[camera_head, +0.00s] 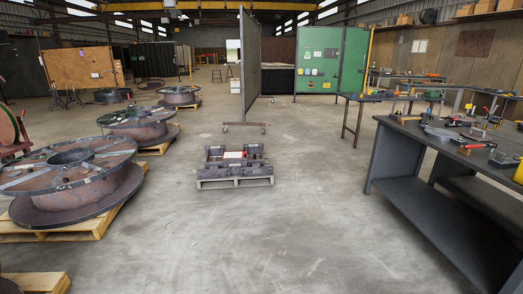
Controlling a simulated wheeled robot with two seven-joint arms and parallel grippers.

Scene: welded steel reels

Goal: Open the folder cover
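No folder can be made out for certain. A dark grey crate (214,171) stands on a small pale pallet (236,183) on the floor ahead, near the middle of the view. A small white and red item (234,155) shows at the crate; it is too small to tell what it is or whether it has a cover. Neither of my grippers is in view.
Large steel reels (72,178) on wooden pallets line the left side. A dark workbench (405,128) with several tools stands at the right. A wheeled partition (250,70) stands behind the crate. The concrete floor (250,240) before the crate is clear.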

